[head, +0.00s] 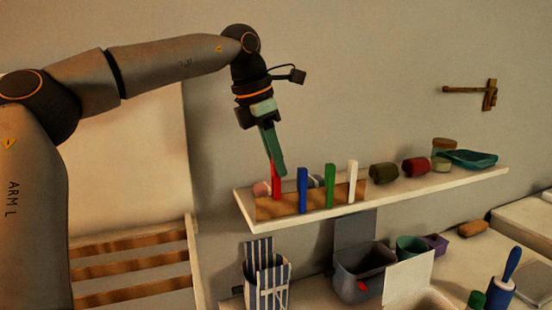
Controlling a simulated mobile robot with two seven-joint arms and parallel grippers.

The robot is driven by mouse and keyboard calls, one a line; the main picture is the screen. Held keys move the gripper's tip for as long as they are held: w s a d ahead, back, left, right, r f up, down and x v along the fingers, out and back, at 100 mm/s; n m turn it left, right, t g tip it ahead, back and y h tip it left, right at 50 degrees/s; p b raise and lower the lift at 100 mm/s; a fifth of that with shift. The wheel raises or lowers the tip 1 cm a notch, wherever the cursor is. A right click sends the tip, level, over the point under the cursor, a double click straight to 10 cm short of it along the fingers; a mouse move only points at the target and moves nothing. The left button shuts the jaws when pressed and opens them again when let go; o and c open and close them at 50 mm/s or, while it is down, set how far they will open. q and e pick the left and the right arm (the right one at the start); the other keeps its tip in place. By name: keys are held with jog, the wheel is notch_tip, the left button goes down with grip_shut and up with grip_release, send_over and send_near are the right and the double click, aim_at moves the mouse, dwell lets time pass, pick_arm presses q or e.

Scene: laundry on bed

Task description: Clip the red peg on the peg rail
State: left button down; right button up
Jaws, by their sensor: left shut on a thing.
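My left gripper (274,160) points down over the left end of the wall shelf. It is shut on the red peg (276,186), which is almost upright at the left part of the brown wooden peg rail (286,208). I cannot tell whether the red peg touches the rail or is just in front of it. A blue peg (303,189), a green peg (329,187) and a white peg (352,180) stand upright in a row to its right on the rail. My right gripper is not in view.
The pale shelf (420,189) also carries a dark green roll (383,173), a red roll (416,167), a jar and a teal cloth (470,159). Below are a striped bag (266,275), a grey bin (360,276) and a green pot (413,249). The wall above is mostly clear.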

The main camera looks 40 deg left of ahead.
pick_arm(q)
jog(key=shift+f+b, duration=1.2)
jog(key=shift+f, duration=0.8)
jog(key=c, duration=0.7)
grip_release()
jog(key=p+v, duration=0.2)
jog(key=v, duration=1)
jog(key=shift+r, duration=0.25)
jog(key=shift+s+f, duration=0.1)
jog(key=shift+s, duration=0.05)
